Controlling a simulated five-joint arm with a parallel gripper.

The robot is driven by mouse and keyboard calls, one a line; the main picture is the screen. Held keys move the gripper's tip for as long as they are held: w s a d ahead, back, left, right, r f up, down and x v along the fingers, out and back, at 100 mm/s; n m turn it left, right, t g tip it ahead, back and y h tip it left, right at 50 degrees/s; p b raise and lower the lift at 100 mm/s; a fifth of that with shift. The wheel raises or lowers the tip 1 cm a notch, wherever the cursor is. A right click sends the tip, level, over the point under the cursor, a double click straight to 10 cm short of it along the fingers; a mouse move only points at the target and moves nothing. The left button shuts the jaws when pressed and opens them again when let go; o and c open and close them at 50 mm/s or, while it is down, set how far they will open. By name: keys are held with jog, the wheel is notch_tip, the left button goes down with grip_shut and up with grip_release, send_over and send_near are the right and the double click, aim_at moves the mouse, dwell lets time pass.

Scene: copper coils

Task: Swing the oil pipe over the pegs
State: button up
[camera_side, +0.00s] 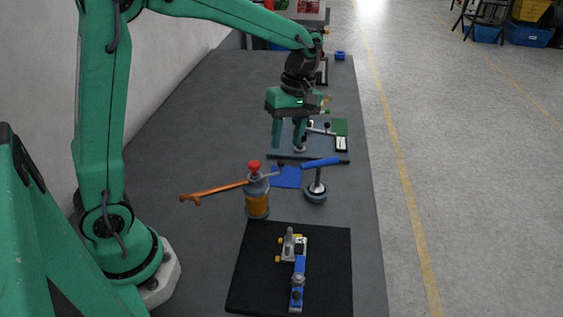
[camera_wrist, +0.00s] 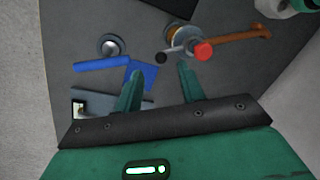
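A copper-coloured pipe (camera_side: 213,190), which I take to be the oil pipe, sticks out to the left from an upright oil can (camera_side: 258,203) with an amber band and a red knob (camera_side: 254,165). A short lever with a black ball points the other way. In the wrist view the pipe (camera_wrist: 238,37) runs right from behind the red knob (camera_wrist: 204,50). My gripper (camera_side: 288,147) is open and empty, above and beyond the can, apart from the pipe. Its two fingers (camera_wrist: 159,82) also show in the wrist view. I cannot make out which parts are the pegs.
A blue-handled round tool (camera_side: 316,191) stands right of the can, with a blue square (camera_side: 287,177) between. A black mat (camera_side: 330,270) with a blue and grey clamp lies in front. A fixture board (camera_side: 325,156) lies behind. The grey table left of the pipe is clear.

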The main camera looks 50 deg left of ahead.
aim_at(282, 160)
jog(key=shift+s+a+f, duration=0.1)
jog(key=shift+s+f, duration=0.1)
jog(key=shift+f, duration=0.75)
jog(key=shift+s+f, duration=0.15)
jog(key=shift+f, duration=0.85)
jog(key=shift+s+a+f, duration=0.1)
jog(key=shift+s+f, duration=0.1)
jog(key=shift+f, duration=0.75)
grip_shut()
